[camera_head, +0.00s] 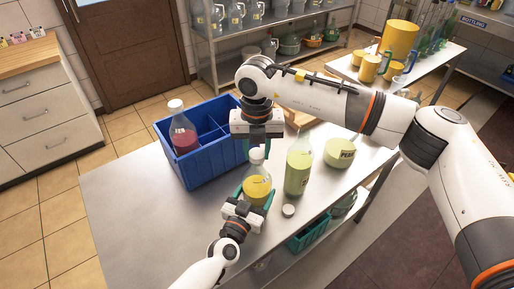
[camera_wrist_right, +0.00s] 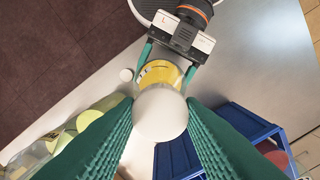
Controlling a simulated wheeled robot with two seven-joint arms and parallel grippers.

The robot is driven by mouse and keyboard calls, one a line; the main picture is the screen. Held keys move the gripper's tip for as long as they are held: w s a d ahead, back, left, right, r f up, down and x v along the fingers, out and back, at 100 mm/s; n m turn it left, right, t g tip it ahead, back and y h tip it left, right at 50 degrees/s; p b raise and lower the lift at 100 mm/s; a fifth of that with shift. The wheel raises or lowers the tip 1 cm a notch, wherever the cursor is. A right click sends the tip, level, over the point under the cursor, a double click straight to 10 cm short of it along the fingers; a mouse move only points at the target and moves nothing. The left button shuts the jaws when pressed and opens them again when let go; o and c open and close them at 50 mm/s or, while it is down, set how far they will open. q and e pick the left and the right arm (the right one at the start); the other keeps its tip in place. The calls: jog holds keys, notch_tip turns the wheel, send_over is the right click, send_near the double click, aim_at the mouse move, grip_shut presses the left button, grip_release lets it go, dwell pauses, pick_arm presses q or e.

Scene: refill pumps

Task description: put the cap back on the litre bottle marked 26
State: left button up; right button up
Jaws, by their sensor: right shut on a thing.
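A bottle with yellow liquid (camera_head: 257,191) stands on the steel table; its number is too small to read. My left gripper (camera_head: 256,193) is shut around its body, with a green finger on each side, also visible in the right wrist view (camera_wrist_right: 165,66). My right gripper (camera_head: 256,150) is directly above this bottle, pointing down. It is shut on a white cap (camera_wrist_right: 160,114), which also shows at the bottle's top in the head view (camera_head: 256,155). The cap hides the bottle mouth; I cannot tell whether it is seated. A taller, uncapped bottle of yellow-green liquid (camera_head: 298,173) stands to the right.
A loose white cap (camera_head: 288,210) lies in front of the taller bottle. A PEAR-labelled container (camera_head: 340,154) stands farther right. A blue divided crate (camera_head: 207,171) holds a capped bottle of red liquid (camera_head: 183,136). The table's left front is clear.

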jog(key=m, duration=0.8)
jog(key=shift+w, duration=0.1)
jog(key=o, duration=1.2)
jog(key=shift+c, duration=0.2)
jog(key=shift+r, duration=0.1)
notch_tip(320, 180, up, 12)
pick_arm(q)
jog(key=o, duration=2)
jog(key=shift+c, duration=0.2)
